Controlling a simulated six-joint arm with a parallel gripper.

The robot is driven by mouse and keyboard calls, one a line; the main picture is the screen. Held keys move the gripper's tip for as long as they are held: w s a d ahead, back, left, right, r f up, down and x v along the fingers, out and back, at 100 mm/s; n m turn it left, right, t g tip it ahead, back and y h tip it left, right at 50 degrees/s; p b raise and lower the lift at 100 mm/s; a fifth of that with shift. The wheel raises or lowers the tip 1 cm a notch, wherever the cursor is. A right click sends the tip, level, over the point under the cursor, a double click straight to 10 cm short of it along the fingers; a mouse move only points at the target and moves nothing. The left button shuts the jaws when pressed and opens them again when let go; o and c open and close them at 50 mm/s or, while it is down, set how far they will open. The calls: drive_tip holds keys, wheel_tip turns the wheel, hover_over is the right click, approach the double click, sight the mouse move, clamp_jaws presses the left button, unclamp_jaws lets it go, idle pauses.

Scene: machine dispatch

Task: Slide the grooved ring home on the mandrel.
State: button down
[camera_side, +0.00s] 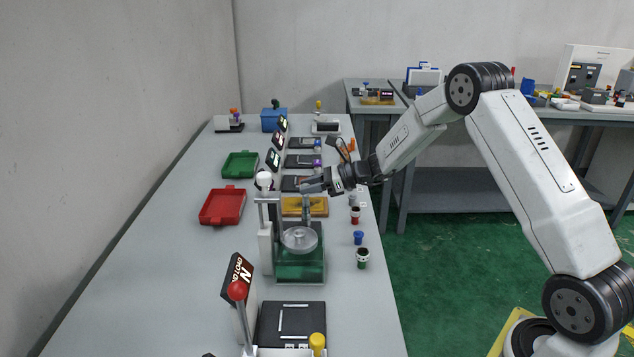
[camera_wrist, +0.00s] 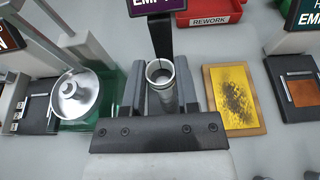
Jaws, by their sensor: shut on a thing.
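My gripper (camera_side: 310,187) is at the right of the bench, above the back of a green-based fixture (camera_side: 300,268). In the wrist view its two dark fingers (camera_wrist: 160,92) are shut on a grey hollow cylinder, apparently the grooved ring (camera_wrist: 168,92). Its open round end faces the camera, with a small dark mark at the rim. It hangs below the jaws in the side view (camera_side: 306,208). A silver disc with a raised hub, apparently the mandrel (camera_side: 299,239), sits on the fixture. In the wrist view the disc (camera_wrist: 76,98) is left of the held cylinder, clearly apart from it.
The fixture's upright column and lever (camera_side: 265,225) stand left of the disc. A yellow stained pad (camera_wrist: 236,98) lies right of the gripper in the wrist view. Bench left of the fixture is clear.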

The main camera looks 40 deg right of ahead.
drive_tip(key=shift+f, duration=2)
idle(0.9)
unclamp_jaws()
idle(0.4)
drive_tip(key=shift+r, duration=0.1)
idle(0.5)
drive_tip(key=shift+r, duration=3.1)
drive_tip(key=shift+a, duration=0.1)
